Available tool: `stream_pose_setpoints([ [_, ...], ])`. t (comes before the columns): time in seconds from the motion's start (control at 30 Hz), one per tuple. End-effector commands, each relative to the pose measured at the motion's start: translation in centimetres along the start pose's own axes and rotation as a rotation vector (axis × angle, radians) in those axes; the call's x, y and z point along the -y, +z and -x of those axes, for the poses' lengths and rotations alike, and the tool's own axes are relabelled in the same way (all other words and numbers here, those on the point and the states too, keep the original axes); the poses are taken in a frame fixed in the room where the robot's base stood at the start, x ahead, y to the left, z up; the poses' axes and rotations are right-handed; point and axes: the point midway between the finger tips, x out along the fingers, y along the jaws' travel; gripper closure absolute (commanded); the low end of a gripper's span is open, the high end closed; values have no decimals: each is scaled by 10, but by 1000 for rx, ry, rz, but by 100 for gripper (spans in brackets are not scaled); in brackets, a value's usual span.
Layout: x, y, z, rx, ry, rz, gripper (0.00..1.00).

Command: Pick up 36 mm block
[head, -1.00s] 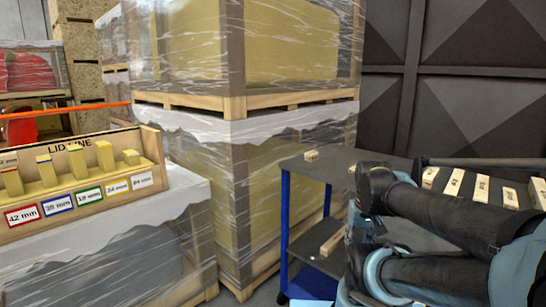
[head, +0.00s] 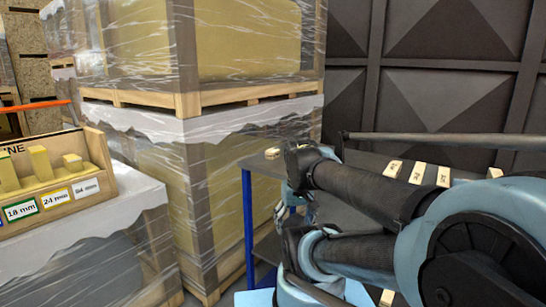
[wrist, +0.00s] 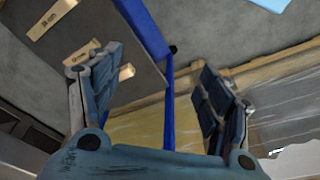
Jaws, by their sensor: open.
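Several pale wooden blocks with small dark labels lie on the dark cart. In the head view, some are on its top at right, such as one block (head: 418,173), and a small one (head: 272,153) sits near the top's left corner. In the wrist view, a long labelled block (wrist: 52,18) and a second labelled block (wrist: 82,58) lie on a dark surface at upper left, with a smaller piece (wrist: 126,72) beyond. I cannot tell which is the 36 mm block. My gripper (wrist: 155,90) is open and empty, fingers spread apart. The blocks lie toward its left finger.
The blue-legged cart (head: 247,215) stands beside tall wrapped pallets (head: 215,160). A wooden rack (head: 103,180) with mm labels and upright blocks stands at left on a wrapped load. A dark panelled wall (head: 440,60) closes the back.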

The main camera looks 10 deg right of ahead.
Motion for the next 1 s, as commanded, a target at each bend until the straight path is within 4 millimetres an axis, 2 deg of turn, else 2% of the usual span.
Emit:
stream_pose_setpoints([
  [0.2, 0, -55, 52, 25, -3, 99, 27],
  [0.5, -6, -140, 115, 63, -11, 249, 27],
  [0.7, -11, -198, 149, 88, -20, 348, 27],
  [1.0, -19, -288, 186, 123, -39, 497, 27],
])
